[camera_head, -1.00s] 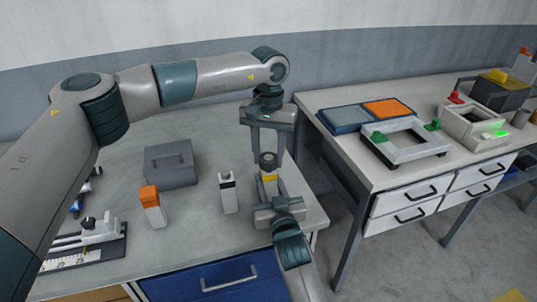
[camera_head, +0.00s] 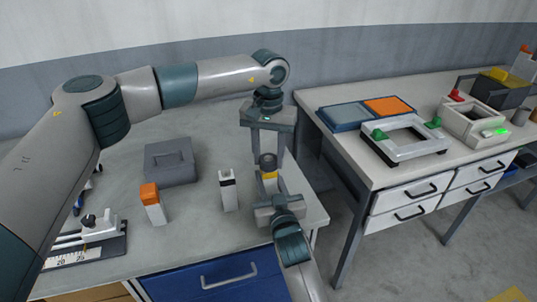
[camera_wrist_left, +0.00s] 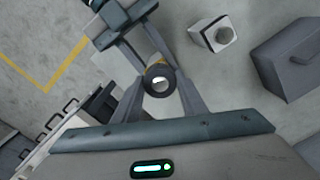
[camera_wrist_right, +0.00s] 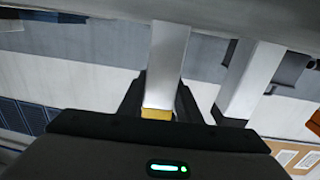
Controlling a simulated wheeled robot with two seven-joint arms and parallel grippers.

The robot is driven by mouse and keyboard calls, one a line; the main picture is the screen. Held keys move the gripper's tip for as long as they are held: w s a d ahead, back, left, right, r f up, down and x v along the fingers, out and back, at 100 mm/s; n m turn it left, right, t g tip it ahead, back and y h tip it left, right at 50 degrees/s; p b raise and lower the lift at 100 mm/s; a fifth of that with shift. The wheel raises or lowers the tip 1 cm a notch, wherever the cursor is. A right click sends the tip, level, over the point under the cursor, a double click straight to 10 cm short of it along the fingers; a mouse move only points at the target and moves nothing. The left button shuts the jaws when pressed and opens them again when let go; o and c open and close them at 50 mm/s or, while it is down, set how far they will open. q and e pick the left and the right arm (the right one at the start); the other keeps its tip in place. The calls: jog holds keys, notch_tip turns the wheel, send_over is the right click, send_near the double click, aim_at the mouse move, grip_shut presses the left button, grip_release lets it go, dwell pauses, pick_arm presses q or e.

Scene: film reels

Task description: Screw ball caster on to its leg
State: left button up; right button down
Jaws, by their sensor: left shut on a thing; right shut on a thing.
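The dark ball caster (camera_head: 268,160) sits at the top end of a white leg with a yellow band (camera_head: 269,175), over the right part of the table. My left gripper (camera_head: 267,157) reaches down from above and is shut on the caster. In the left wrist view the caster (camera_wrist_left: 158,79) shows end-on between the fingers, with its pale ball. My right gripper (camera_head: 271,190) comes from the front, shut on the leg. In the right wrist view the white leg (camera_wrist_right: 168,60) stands between its fingers. The thread between caster and leg is hidden.
A second table (camera_head: 330,97) with trays and a frame is at right.

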pick_arm(q)
jog(key=m, duration=0.6)
jog(key=shift+m, duration=0.3)
jog(key=o, duration=1.1)
jog(key=shift+c, duration=0.2)
jog(key=shift+r, duration=0.1)
jog(key=shift+r, duration=2.2)
jog(key=shift+c, duration=0.5)
